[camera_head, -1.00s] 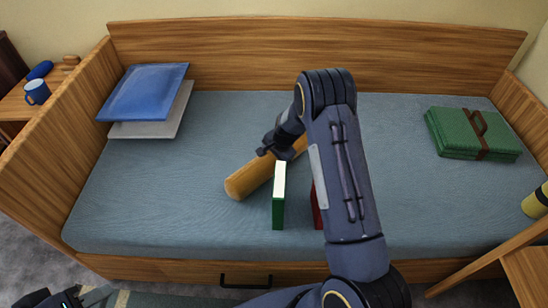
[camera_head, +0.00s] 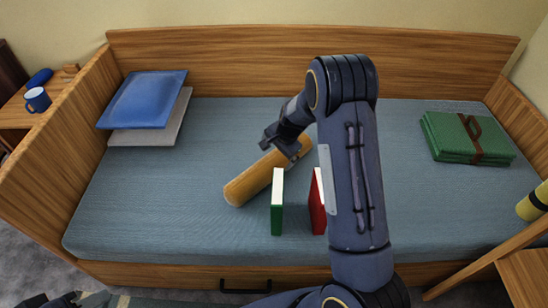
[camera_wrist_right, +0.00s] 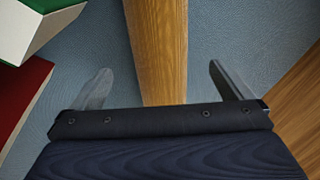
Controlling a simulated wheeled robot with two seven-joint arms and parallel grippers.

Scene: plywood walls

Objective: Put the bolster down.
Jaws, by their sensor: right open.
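The ochre bolster (camera_head: 252,184) lies slantwise on the blue-grey mattress (camera_head: 150,215), its near end to the left. My right gripper (camera_head: 284,146) is over its far part. In the right wrist view, a long wood-brown piece, which looks like the bolster (camera_wrist_right: 158,50), lies between the two spread fingers (camera_wrist_right: 160,88) with a gap on each side. My arm hides some of the mattress behind it. Dark parts of my left arm show at the bottom left edge; its jaws cannot be made out.
A green book (camera_head: 277,205) and a red book (camera_head: 318,205) stand upright just in front of the bolster. A blue cushion (camera_head: 148,98) lies on a grey one (camera_head: 150,137) at left, and a folded green blanket (camera_head: 460,140) at right. The mattress's left front is clear.

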